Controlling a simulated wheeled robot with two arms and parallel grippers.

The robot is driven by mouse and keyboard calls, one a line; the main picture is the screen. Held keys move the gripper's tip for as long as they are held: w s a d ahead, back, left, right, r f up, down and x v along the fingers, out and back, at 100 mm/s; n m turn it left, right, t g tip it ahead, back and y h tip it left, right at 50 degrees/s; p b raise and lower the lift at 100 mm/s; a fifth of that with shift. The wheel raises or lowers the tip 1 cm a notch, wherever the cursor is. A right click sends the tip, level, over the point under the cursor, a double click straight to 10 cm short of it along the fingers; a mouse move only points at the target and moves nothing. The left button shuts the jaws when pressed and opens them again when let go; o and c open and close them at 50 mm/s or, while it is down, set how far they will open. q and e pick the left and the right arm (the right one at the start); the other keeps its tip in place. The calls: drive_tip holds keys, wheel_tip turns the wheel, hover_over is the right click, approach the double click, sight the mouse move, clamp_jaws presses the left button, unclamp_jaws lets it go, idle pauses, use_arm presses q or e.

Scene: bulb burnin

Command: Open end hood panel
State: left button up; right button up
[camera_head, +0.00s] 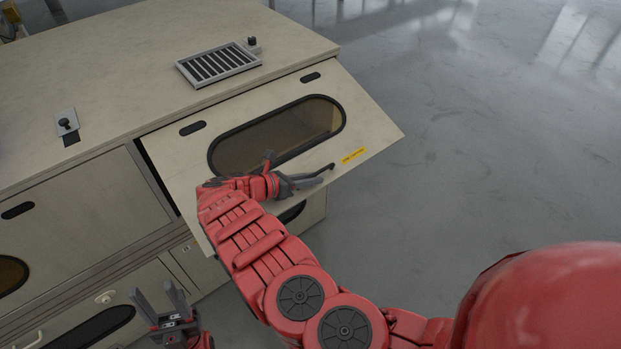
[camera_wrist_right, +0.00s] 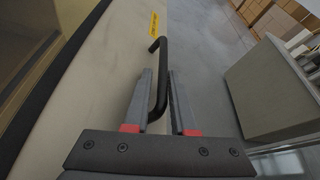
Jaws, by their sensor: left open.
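The end hood panel (camera_head: 375,128) is a beige flap with an oval brown window (camera_head: 280,130) and a yellow label. It is tilted out from the cabinet at its lower edge, with a dark gap along its left side. Its black bar handle (camera_head: 325,168) sits near the lower edge. My right gripper (camera_head: 312,180) is at this handle. In the right wrist view the handle (camera_wrist_right: 160,80) runs between the two fingers of the right gripper (camera_wrist_right: 160,85), which are closed in around it. My left gripper (camera_head: 160,295) is open and empty, low in front of the cabinet.
The beige cabinet top (camera_head: 130,50) carries a slatted vent (camera_head: 217,65) and a small latch or knob (camera_head: 67,123). A neighbouring closed panel (camera_head: 80,205) is to the left. The grey floor (camera_head: 480,150) to the right is open. A grey box-like unit (camera_wrist_right: 275,90) stands off to the right in the wrist view.

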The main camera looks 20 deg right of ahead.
drive_tip(key=b+v, duration=0.7)
drive_tip(key=v, duration=0.9)
drive_tip(key=shift+a, duration=0.45)
drive_tip(key=shift+s+a+r, duration=0.15)
drive_tip(key=shift+a+r, duration=0.05)
drive_tip(key=c, duration=0.4)
drive_tip(key=shift+s+f, duration=0.1)
clamp_jaws()
